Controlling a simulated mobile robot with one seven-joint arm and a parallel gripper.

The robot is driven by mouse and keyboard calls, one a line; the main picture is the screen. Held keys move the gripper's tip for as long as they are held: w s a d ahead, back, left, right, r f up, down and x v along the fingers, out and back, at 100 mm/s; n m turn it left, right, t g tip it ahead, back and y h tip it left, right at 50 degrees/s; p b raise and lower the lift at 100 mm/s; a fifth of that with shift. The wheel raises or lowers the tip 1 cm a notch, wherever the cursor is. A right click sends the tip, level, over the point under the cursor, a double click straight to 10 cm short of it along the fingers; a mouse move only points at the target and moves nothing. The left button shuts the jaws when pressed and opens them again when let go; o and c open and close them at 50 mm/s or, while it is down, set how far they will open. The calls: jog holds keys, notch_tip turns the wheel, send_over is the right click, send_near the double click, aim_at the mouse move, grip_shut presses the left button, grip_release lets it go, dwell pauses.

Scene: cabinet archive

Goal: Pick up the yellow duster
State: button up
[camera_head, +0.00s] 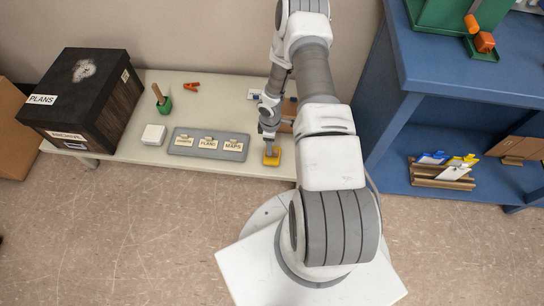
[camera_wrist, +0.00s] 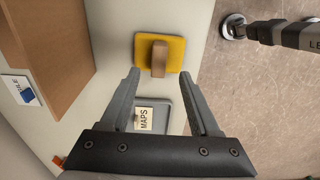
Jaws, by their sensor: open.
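The yellow duster (camera_head: 271,157) lies on the pale bench near its front right edge, mostly below my gripper in the head view. In the wrist view the duster (camera_wrist: 177,44) is a yellow square pad with a brown block handle (camera_wrist: 159,58) on top. My gripper (camera_wrist: 163,75) is open, its two fingers apart on either side of the handle's line. The fingertips appear just short of the duster in the picture, and nothing is between them. In the head view my gripper (camera_head: 270,142) is small and partly hidden by my arm.
A grey label tray (camera_head: 208,144) with a MAPS tag lies left of the duster. A white block (camera_head: 153,134), a green-based stamp (camera_head: 163,104), an orange clip (camera_head: 192,87) and a black box (camera_head: 83,98) stand farther left. A blue shelf (camera_head: 455,70) is at right.

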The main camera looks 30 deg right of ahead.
jog(key=f, duration=0.2)
jog(key=f+b, duration=0.2)
jog(key=f, duration=0.1)
jog(key=shift+s+d+f, duration=0.1)
jog(key=shift+d+f, duration=0.2)
jog(key=shift+r, duration=0.1)
jog(key=shift+c, duration=0.3)
grip_shut()
